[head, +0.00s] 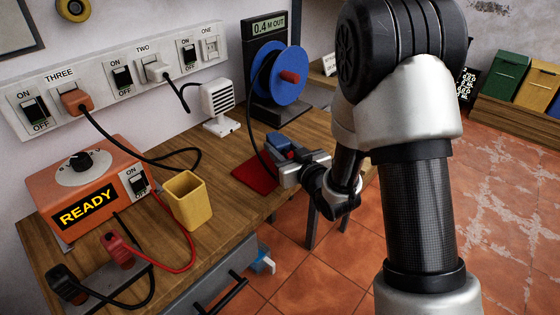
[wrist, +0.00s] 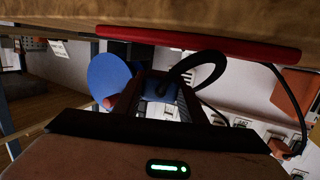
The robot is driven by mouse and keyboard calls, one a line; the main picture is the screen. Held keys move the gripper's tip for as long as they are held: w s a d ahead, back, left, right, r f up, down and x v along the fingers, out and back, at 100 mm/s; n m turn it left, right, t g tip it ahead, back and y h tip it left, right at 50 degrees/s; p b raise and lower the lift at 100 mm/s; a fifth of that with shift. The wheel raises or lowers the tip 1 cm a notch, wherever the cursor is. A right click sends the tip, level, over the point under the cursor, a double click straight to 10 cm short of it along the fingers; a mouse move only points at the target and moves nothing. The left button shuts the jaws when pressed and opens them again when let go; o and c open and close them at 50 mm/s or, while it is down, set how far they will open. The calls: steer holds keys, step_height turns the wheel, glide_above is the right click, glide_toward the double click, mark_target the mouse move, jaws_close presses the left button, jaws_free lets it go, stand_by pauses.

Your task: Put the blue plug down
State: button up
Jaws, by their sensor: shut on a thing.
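My gripper (head: 290,160) is at the right edge of the wooden bench, shut on the blue plug (head: 277,142). In the wrist view the plug (wrist: 157,88) sits between the two dark fingers (wrist: 158,82), with its black cable looping away. The red mat (head: 252,178) lies on the bench just left of and below the gripper. The wrist view shows the mat (wrist: 200,43) edge-on and apart from the plug. The gripper partly hides the plug and the mat.
A blue cable reel (head: 288,80) with a "0.4 M OUT" display stands behind. A small white heater (head: 218,103), a yellow cup (head: 187,200) and an orange box reading READY (head: 90,190) stand left. A power strip (head: 125,75) is on the wall. Cables cross the bench.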

steer(key=shift+f+b, duration=0.4)
steer(key=shift+f, duration=1.35)
steer(key=shift+f+b, duration=0.25)
steer(key=shift+b, duration=0.05)
steer(key=o, duration=1.2)
steer(key=shift+r, duration=0.1)
